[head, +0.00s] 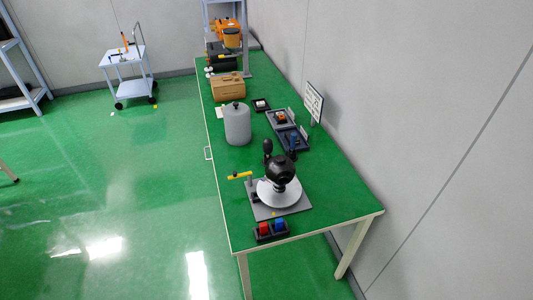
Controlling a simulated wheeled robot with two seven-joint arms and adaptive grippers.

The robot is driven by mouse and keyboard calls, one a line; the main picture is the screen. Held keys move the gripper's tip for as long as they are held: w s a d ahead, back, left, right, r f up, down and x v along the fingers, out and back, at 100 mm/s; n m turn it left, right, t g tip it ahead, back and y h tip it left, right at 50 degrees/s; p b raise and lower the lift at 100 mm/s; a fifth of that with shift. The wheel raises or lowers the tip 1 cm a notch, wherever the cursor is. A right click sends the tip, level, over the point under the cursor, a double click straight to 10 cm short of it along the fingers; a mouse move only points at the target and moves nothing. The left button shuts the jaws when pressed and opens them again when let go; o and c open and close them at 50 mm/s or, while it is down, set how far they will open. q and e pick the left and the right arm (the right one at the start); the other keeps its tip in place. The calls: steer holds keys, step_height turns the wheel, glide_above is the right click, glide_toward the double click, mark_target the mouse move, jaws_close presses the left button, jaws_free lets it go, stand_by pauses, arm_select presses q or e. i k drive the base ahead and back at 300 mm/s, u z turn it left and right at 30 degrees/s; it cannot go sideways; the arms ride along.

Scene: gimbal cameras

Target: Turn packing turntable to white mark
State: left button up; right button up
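The packing turntable (267,199) appears as a white disc on a grey square base plate (297,208) near the front end of the green-topped table. A black gimbal camera (279,170) stands upright on or over the disc and hides part of it. A yellow bar (240,176) is at the left of the plate. A small yellow spot shows at the plate's front edge. I cannot make out a white mark against the white disc. Neither of my grippers is in view.
A black holder (271,236) with red and blue pieces sits in front of the plate. Behind are a grey cylinder (237,124), dark trays (292,139) and a brown case (228,87). A sign (313,102) stands by the wall. Left of the table (345,198), the floor is open.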

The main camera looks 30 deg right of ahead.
mark_target(281, 189)
steer(key=i, duration=1)
steer(key=z, duration=1.25)
